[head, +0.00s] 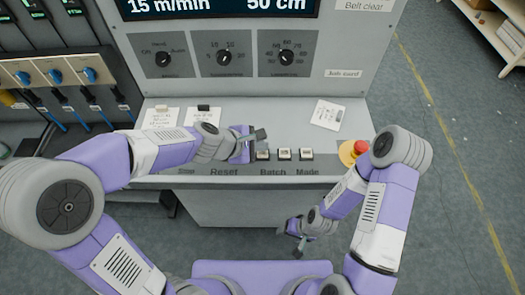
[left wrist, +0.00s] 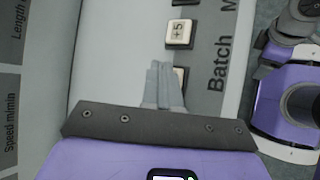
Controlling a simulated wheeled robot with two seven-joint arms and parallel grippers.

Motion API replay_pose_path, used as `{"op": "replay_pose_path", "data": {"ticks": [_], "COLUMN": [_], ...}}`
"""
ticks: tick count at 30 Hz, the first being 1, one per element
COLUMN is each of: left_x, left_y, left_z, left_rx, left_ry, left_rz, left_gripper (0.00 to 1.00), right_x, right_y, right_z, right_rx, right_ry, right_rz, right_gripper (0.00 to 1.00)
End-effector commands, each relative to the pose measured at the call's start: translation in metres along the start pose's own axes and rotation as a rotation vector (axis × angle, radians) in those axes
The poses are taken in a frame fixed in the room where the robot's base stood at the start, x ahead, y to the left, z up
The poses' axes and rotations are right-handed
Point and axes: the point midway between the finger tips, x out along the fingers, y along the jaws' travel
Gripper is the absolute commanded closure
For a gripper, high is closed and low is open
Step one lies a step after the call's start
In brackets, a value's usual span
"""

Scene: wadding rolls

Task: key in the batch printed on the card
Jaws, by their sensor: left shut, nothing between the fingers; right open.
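A row of small square push-buttons sits on the console ledge above the "Batch" and "Made" labels. The left button (head: 262,155) is partly covered by my left gripper in the left wrist view; the middle button (head: 284,154) reads "+5" there (left wrist: 180,33). The right button (head: 306,154) stands beside it. My left gripper (head: 261,135) is shut and empty, its tips (left wrist: 162,70) over or just beside the left button; contact cannot be told. The job card (head: 327,114) lies below the "Job card" label, its print too small to read. My right gripper (head: 295,236) is open, low before the console.
A red stop button (head: 361,147) on a yellow base sits right of the buttons. Two more cards (head: 162,117) (head: 203,115) lie on the ledge at left. Three knobs (head: 286,58) and a display (head: 215,8) are above.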

Motion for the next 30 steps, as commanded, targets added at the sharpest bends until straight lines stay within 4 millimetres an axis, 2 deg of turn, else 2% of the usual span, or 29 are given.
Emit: {"op": "replay_pose_path", "data": {"ticks": [30], "left_x": [0.0069], "left_y": [-0.0051], "left_z": [-0.0051], "left_rx": [0.0], "left_ry": [0.0], "left_rz": [0.0], "left_gripper": [1.0], "right_x": [0.0091], "right_y": [0.0034], "right_z": [-0.0004], "right_rx": [0.0], "right_ry": [0.0], "right_rz": [0.0], "right_gripper": [0.32]}}
